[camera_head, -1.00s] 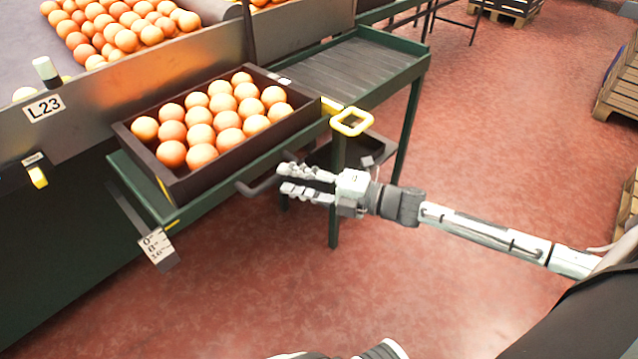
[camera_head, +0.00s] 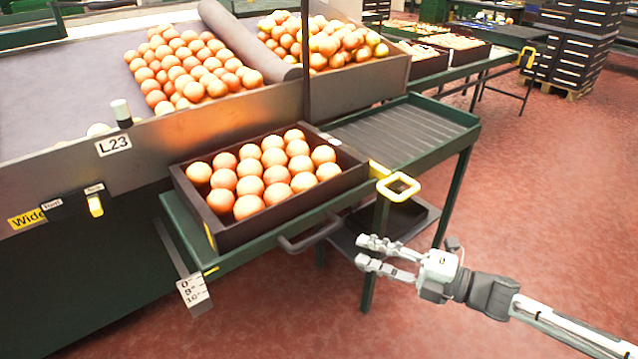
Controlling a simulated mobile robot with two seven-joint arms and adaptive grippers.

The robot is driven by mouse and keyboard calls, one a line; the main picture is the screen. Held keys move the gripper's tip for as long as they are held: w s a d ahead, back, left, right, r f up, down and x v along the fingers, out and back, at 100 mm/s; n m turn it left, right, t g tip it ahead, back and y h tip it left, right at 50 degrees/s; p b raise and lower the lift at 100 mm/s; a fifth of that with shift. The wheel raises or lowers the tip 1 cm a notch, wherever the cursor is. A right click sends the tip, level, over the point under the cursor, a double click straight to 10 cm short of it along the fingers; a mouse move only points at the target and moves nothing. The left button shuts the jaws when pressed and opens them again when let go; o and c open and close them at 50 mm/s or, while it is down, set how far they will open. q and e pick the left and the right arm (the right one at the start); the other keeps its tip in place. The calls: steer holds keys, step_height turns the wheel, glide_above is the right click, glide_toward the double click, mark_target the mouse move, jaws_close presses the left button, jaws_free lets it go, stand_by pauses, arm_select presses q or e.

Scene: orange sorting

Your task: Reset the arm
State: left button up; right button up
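My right gripper (camera_head: 372,254) is in the lower right, its arm coming in from the right edge. Its two fingers are apart with a gap between them, and nothing is held. It hangs in front of the green stand, right of and below the dark crate (camera_head: 214,232). The crate holds several oranges (camera_head: 249,185) in rows. My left gripper is not in view.
The green stand's handle (camera_head: 308,236) and a yellow loop (camera_head: 398,186) stick out near my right gripper. A roller tray (camera_head: 400,131) lies behind. Red floor (camera_head: 560,190) is free at the right.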

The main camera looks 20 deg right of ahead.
steer(key=d+f+m+h, duration=0.3)
steer(key=f+m+h, duration=0.3)
steer(key=f+m, duration=0.15)
steer(key=d+f+m+h, duration=0.3)
steer(key=f+m+h, duration=0.3)
steer(key=f+m, duration=0.15)
steer(key=s+a+f+m+g, duration=0.2)
steer(key=s+f+m+g, duration=0.2)
steer(key=s, duration=0.4)
steer(key=s+a+f+m+g+h, duration=0.1)
steer(key=s+a+f+m+g, duration=0.1)
steer(key=s+f+m+g, duration=0.3)
steer(key=s+f, duration=0.2)
steer(key=s, duration=0.2)
steer(key=shift+s+f+m+g, duration=0.15)
steer(key=shift+m+g, duration=0.15)
steer(key=shift+g, duration=0.1)
